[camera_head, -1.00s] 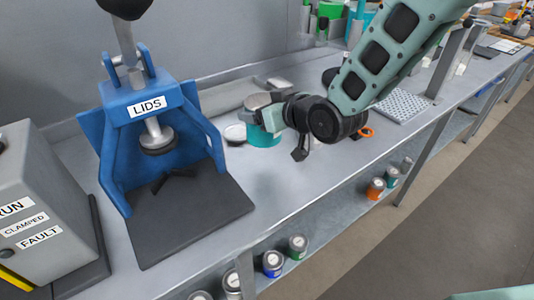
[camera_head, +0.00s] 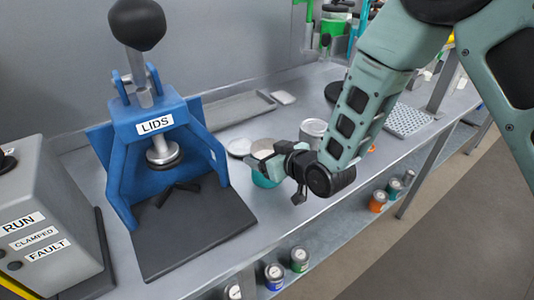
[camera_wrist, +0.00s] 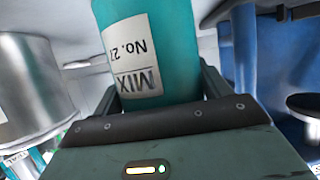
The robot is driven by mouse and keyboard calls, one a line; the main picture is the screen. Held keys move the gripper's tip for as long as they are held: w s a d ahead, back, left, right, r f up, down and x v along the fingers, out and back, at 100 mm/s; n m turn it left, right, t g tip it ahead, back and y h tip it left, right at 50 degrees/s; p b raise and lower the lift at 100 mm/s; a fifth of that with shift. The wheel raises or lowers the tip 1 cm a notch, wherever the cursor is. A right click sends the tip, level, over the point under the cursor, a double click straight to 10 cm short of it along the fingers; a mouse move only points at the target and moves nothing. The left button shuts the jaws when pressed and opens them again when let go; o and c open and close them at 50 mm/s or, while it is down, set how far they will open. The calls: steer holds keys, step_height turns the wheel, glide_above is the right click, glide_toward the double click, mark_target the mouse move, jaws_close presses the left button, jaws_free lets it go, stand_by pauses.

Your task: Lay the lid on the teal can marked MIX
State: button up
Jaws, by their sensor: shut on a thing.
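The teal can marked MIX (camera_wrist: 150,50) fills the upper middle of the wrist view, its white label upside down. My gripper (camera_wrist: 155,95) is shut around its side. In the head view my gripper (camera_head: 268,165) holds the teal can (camera_head: 265,181) over the bench, right of the blue press. Its top looks grey, and I cannot tell whether anything lies on it. A pale round disc (camera_head: 238,147), possibly the lid, lies on the bench just behind and left of the can. Whether the can touches the bench is unclear.
The blue press labelled LIDS (camera_head: 155,125) stands left with a dark base plate (camera_head: 190,230). A grey control box (camera_head: 40,225) is at far left. A silver can (camera_head: 313,130) stands behind my gripper. Small cans (camera_head: 299,258) sit on the lower shelf. A shallow tray (camera_head: 235,108) lies at the back.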

steer(key=shift+f, duration=0.1)
steer(key=o, duration=1.3)
steer(key=shift+c, duration=0.2)
steer(key=s+d+r+g+h, duration=0.2)
steer(key=s+d+r+g, duration=0.1)
steer(key=s, duration=0.7)
steer(key=s+d+r+g+h, duration=0.3)
steer(key=s+d+r+g, duration=0.1)
steer(key=s, duration=0.6)
steer(key=s+d+r+g+h, duration=0.2)
steer(key=s+d+r, duration=0.3)
steer(key=s, duration=0.5)
steer(key=shift+s+d+r+g+h+p, duration=0.15)
steer(key=shift+s+d+g+h+p, duration=0.2)
steer(key=shift+d+g, duration=0.45)
steer(key=shift+d, duration=0.1)
